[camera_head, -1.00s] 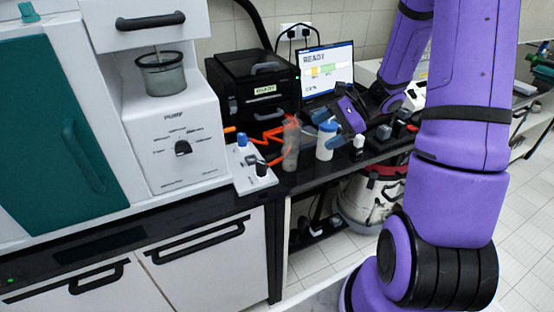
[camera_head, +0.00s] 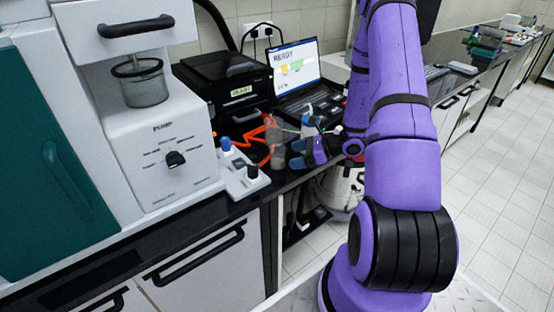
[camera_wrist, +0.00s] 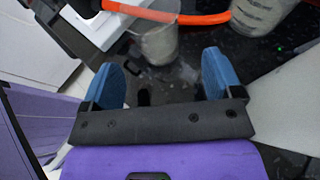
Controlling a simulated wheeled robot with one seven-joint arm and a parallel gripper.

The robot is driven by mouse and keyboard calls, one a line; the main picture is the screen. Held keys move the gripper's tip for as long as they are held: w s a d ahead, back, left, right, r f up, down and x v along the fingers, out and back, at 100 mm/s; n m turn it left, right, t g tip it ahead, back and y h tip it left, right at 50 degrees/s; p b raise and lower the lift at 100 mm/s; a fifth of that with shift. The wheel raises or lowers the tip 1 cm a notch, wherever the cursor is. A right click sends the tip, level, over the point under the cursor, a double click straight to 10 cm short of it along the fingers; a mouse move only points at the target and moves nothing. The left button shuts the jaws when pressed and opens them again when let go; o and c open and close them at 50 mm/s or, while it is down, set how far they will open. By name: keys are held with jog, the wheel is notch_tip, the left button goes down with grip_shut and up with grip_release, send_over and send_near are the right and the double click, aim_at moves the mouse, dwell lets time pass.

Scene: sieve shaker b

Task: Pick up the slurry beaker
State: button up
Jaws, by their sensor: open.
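A translucent beaker with greyish contents (camera_head: 277,150) stands on the black bench by the orange hose. It appears to be the clear beaker ahead of the fingers in the wrist view (camera_wrist: 158,42), and I take it as the slurry beaker. My gripper (camera_head: 299,155) is low over the bench, just right of it. In the wrist view my gripper (camera_wrist: 166,78) has its blue fingertips wide apart with nothing between them. The beaker lies beyond the tips, roughly in line with the gap.
The orange hose (camera_wrist: 185,17) crosses close to the beaker. A second container with grey contents (camera_wrist: 255,12) stands to its right. A white control block with knobs (camera_head: 240,174) is left of the beaker; a laptop (camera_head: 300,75) and black printer-like box (camera_head: 228,90) stand behind.

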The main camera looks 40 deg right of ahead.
aim_at(280, 159)
jog(key=shift+x, duration=3.05)
jog(key=shift+s+f, duration=0.1)
jog(key=shift+a, duration=0.1)
jog(key=c, duration=1)
